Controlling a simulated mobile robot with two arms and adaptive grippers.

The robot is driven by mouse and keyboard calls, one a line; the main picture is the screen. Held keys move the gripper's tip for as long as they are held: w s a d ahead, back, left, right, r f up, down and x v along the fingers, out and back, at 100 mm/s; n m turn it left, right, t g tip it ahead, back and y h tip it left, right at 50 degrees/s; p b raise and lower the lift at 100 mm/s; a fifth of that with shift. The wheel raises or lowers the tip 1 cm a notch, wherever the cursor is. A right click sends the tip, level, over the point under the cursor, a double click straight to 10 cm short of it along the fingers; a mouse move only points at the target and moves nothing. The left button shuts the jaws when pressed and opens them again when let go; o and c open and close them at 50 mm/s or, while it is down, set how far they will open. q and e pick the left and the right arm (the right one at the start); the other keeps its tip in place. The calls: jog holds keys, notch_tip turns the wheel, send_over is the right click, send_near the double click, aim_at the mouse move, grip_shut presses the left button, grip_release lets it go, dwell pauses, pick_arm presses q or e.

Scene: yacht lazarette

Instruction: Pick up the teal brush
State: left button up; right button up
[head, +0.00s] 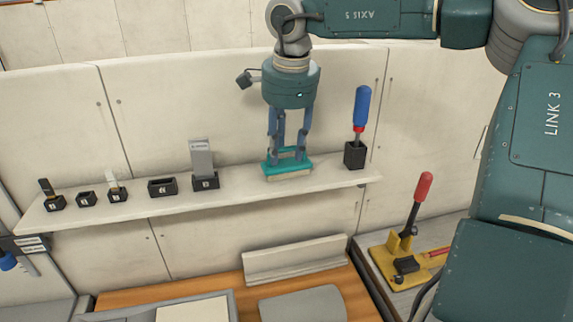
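The teal brush (287,169) is on the pale shelf, right of its middle, with its pale bristle side down. My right gripper (288,153) points straight down over it, with its fingertips at the brush's raised teal handle. A gap shows between the two fingers. I cannot tell whether they press on the handle or only stand beside it. The brush looks to be at shelf level. My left gripper is not in view.
On the shelf (230,200), a blue-and-red-handled tool (361,108) stands in a black holder (355,155) right of the brush. A grey block (202,158) and several small black holders stand left. A yellow device with a red-handled lever (420,195) stands lower right. The wall is close behind.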

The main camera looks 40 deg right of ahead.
aim_at(285, 151)
grip_shut()
jog(key=shift+r, duration=0.1)
jog(key=shift+r, duration=0.25)
notch_tip(285, 151, up, 9)
jog(key=b, duration=0.2)
jog(key=shift+r, duration=0.2)
